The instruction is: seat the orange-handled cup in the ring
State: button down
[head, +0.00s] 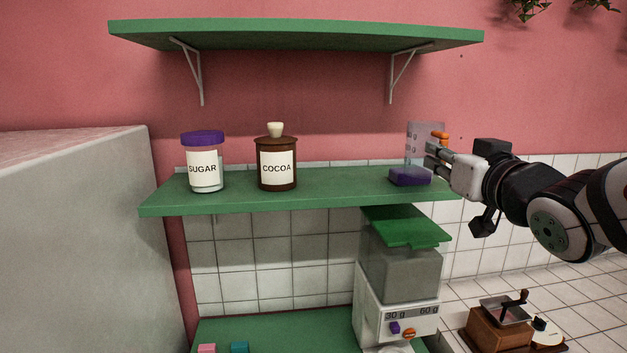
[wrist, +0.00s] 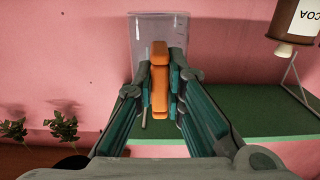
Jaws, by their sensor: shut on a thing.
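The clear cup (head: 421,143) stands out at the right end of the middle shelf in the head view, its orange handle (head: 440,136) toward my arm. My gripper (head: 432,155) is shut on the orange handle. In the wrist view, which is upside down, both fingers clasp the handle (wrist: 160,95) and the clear cup (wrist: 143,38) is beyond it. The purple ring (head: 408,178) sits on the shelf. In the head view the cup appears upright, above and slightly right of it. Whether they touch is unclear. The ring is not visible in the wrist view.
The green middle shelf (head: 330,186) also holds a sugar jar (head: 205,165) and a cocoa jar (head: 276,168), left of the ring with free room between. A green upper shelf (head: 300,36) hangs above. A scale (head: 400,300) and a wooden grinder (head: 497,328) stand below.

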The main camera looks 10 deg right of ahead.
jog(key=w+a, duration=0.3)
jog(key=w, duration=0.1)
jog(key=w+a+f, duration=0.1)
jog(key=w+a, duration=0.2)
jog(key=w, duration=0.1)
jog(key=w+a+p, duration=0.1)
jog(key=w+a, duration=0.2)
jog(key=shift+w+a+f, duration=0.1)
jog(key=shift+w+f, duration=0.1)
jog(key=shift+w, duration=0.2)
jog(key=shift+w+a+f+p, duration=0.15)
jog(key=shift+w+a+f, duration=0.1)
jog(key=shift+f, duration=0.25)
jog(key=shift+w+a+f+p, duration=0.1)
jog(key=shift+w+f+p, duration=0.1)
jog(key=shift+f, duration=0.9)
jog(key=shift+f, duration=0.2)
jog(key=c, duration=1.7)
grip_release()
jog(key=shift+o, duration=0.2)
